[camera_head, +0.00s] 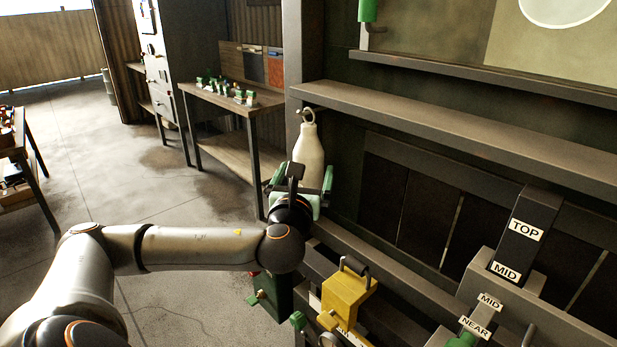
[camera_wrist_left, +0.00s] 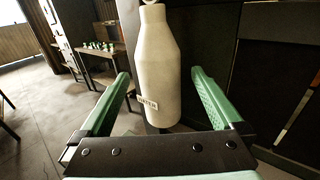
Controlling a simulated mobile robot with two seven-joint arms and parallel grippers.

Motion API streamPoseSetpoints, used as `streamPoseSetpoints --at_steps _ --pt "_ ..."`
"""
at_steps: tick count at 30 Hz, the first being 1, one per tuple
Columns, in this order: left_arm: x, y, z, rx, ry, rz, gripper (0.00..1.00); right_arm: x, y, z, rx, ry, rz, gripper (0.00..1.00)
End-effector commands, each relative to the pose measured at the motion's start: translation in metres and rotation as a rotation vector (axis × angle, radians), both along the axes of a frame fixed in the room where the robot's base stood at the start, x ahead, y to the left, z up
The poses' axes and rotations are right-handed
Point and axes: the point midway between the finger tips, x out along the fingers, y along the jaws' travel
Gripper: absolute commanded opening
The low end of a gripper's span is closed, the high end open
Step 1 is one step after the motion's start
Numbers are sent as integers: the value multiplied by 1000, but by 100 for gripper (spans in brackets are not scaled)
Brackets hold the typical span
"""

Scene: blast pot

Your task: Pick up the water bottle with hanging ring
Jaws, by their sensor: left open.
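The water bottle (camera_head: 309,153) is cream white with a narrow neck and a hanging ring (camera_head: 307,115) at its top. In the head view it hangs upright at the left end of the grey rack. The bottle (camera_wrist_left: 159,68) fills the middle of the left wrist view, with a small label low on its body. My left gripper (camera_head: 298,182) is open, with its green fingers on either side of the bottle's lower part in the picture. The fingers (camera_wrist_left: 160,85) show gaps to the bottle on both sides. My right gripper is not in view.
A grey shelf beam (camera_head: 450,120) runs rightward from beside the bottle. A yellow block (camera_head: 346,297) and labelled grey parts (camera_head: 520,240) stand at lower right. A table (camera_head: 232,101) with small green items stands behind. The floor (camera_head: 150,200) at left is mostly free.

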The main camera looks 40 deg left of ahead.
Motion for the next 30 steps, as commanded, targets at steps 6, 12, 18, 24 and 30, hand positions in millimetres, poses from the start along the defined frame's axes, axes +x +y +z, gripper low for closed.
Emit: streamPoseSetpoints --at_steps 6,12,18,24,30 --pt "14 11 3 -1 0 2 100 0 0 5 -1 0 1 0" --pt "37 27 4 -4 0 0 100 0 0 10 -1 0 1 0" --pt "45 33 3 -3 1 -2 100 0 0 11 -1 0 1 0" --pt "45 33 3 -3 1 -2 98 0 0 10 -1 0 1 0" --pt "45 33 3 -3 1 -2 75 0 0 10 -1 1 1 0"
